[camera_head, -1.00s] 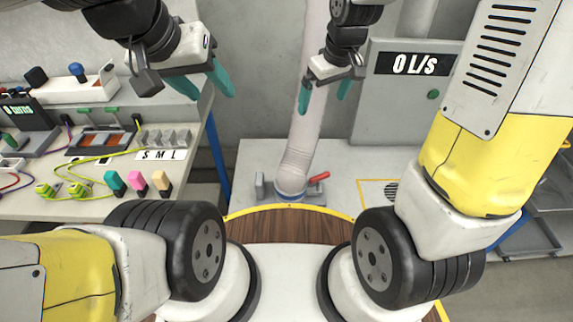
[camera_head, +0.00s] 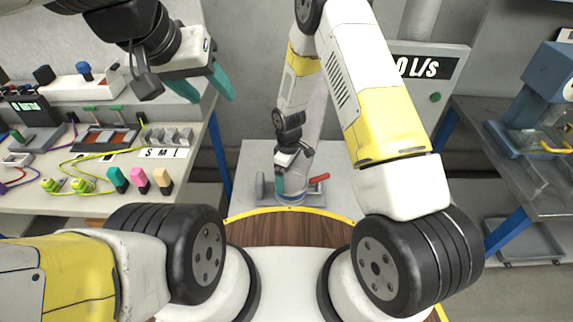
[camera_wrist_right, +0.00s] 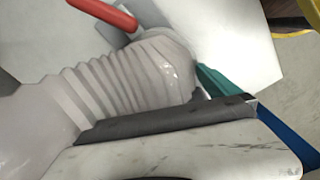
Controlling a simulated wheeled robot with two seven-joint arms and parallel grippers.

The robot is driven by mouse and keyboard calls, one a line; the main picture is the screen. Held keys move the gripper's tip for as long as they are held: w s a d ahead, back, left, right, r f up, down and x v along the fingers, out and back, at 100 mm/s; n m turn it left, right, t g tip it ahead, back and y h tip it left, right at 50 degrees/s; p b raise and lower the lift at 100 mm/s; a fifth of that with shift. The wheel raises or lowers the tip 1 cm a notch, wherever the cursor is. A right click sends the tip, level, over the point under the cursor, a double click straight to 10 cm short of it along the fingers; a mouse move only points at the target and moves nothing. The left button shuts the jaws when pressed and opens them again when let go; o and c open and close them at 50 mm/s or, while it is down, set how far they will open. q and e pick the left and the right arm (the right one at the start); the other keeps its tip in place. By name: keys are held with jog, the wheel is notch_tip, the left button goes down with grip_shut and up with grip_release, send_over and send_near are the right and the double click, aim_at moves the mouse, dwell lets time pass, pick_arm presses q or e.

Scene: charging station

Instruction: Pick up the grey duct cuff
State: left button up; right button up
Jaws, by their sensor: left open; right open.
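The grey duct cuff (camera_wrist_right: 165,62) is the smooth end below the ribbed grey hose (camera_wrist_right: 105,92) in the right wrist view. In the head view the cuff (camera_head: 296,186) stands at the floor fitting, largely hidden by my right gripper (camera_head: 289,180). That gripper is open, pointing down right at the cuff. A teal finger (camera_wrist_right: 213,82) shows beside the cuff in the wrist view; the other finger is hidden, so I cannot tell whether the jaws straddle it. My left gripper (camera_head: 205,84) is open and empty at the upper left.
A red lever (camera_head: 319,178) and a grey clamp part (camera_head: 262,186) flank the cuff on a pale platform (camera_head: 334,205). A workbench (camera_head: 60,208) with coloured blocks is at left. A blue machine (camera_head: 540,95) stands on the right bench.

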aim_at(289, 181)
notch_tip(289, 181, down, 5)
jog(key=shift+s+f, duration=0.15)
jog(key=c, duration=1.2)
jog(key=shift+c, duration=0.7)
jog(key=shift+r, duration=0.2)
